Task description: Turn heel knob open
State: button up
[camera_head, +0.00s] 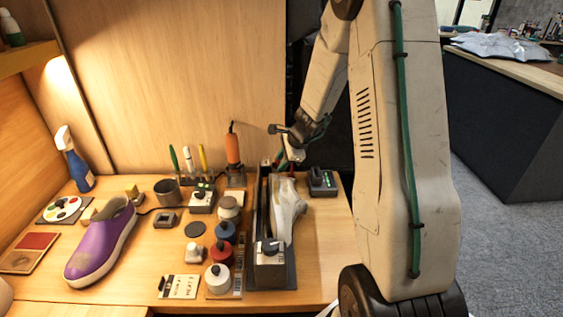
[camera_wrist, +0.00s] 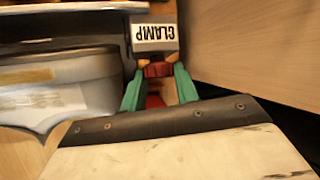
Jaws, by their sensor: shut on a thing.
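A long dark shoe clamp (camera_head: 261,215) stands on the table and bears a pale grey-white shoe form (camera_head: 288,208). A box with a dark knob (camera_head: 270,247) is at its near end. My gripper (camera_head: 284,160) is at the far end of the clamp, small and partly hidden in the head view. In the wrist view, its green fingers (camera_wrist: 159,74) are shut on a red-brown knob (camera_wrist: 157,69), one on each side. A white label reading CLAMP (camera_wrist: 155,32) appears upside down just beyond the knob. The pale shoe form (camera_wrist: 60,80) fills the left there.
A purple shoe (camera_head: 100,243) lies at left. An orange-handled tool (camera_head: 233,150) stands upright behind. A small dark device (camera_head: 322,182) sits to the clamp's right. The wooden table's (camera_head: 322,240) right front strip is bare.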

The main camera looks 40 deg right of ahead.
jog(key=shift+s, duration=0.1)
jog(key=shift+s+a+f+n+t+h, duration=0.15)
jog(key=shift+n+t+h, duration=0.35)
jog(key=shift+t, duration=0.5)
jog(key=shift+s+a+f+n+t+h, duration=0.1)
jog(key=shift+n+t+h, duration=0.35)
jog(key=shift+t, duration=0.55)
jog(key=o, duration=0.9)
jog(key=shift+t, duration=0.3)
jog(key=shift+o, duration=0.2)
jog(key=shift+v, duration=3.95)
jog(key=shift+a, duration=0.1)
